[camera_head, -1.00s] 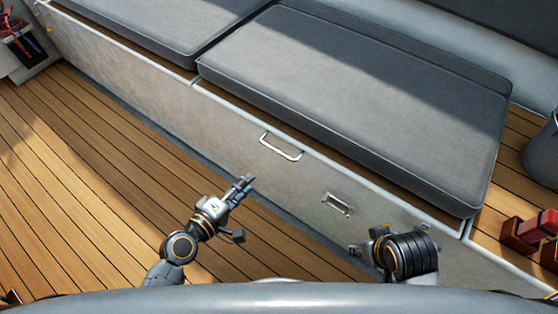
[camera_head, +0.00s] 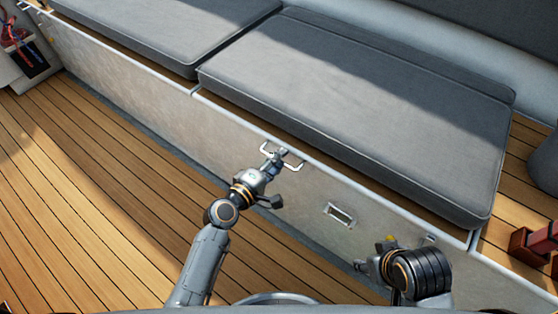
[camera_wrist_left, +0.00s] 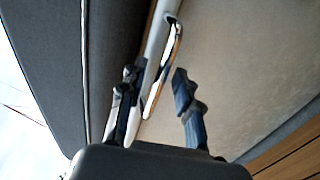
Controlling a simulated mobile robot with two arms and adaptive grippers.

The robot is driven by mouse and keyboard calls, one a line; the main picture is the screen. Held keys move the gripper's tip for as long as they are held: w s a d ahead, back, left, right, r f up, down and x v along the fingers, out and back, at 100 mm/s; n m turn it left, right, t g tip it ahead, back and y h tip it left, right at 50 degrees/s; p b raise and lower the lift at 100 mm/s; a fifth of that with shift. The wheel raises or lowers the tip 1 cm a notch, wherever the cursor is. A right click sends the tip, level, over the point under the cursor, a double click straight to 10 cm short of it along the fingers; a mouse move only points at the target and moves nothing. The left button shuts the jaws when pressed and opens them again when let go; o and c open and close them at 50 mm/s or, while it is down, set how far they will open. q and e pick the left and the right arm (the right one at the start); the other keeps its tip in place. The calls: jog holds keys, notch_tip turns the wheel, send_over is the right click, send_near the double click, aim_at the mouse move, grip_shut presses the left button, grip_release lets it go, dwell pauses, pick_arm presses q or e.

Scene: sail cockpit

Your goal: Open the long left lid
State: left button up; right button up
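The long bench lid carries a grey cushion (camera_head: 360,110) and lies shut on the bench. A pale U-shaped handle (camera_head: 295,163) sits at its front edge, on top of the bench's front panel. My left gripper (camera_head: 273,153) is at this handle. In the left wrist view the fingers of my left gripper (camera_wrist_left: 158,88) are apart, with the handle (camera_wrist_left: 170,60) running between them; I see no clear grip on it. My right gripper (camera_head: 368,268) is low at the right by the front panel, and its fingers are not clear.
A second grey cushion (camera_head: 165,30) lies further left on the bench. A small latch plate (camera_head: 340,215) is set in the front panel (camera_head: 130,105). Wooden floor (camera_head: 90,210) is clear at left. A dark red object (camera_head: 530,243) stands at the right edge.

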pick_arm(q)
jog(key=shift+w+d+f, duration=0.1)
jog(key=shift+w+d, duration=0.05)
jog(key=shift+w, duration=0.1)
grip_shut()
dwell(0.3)
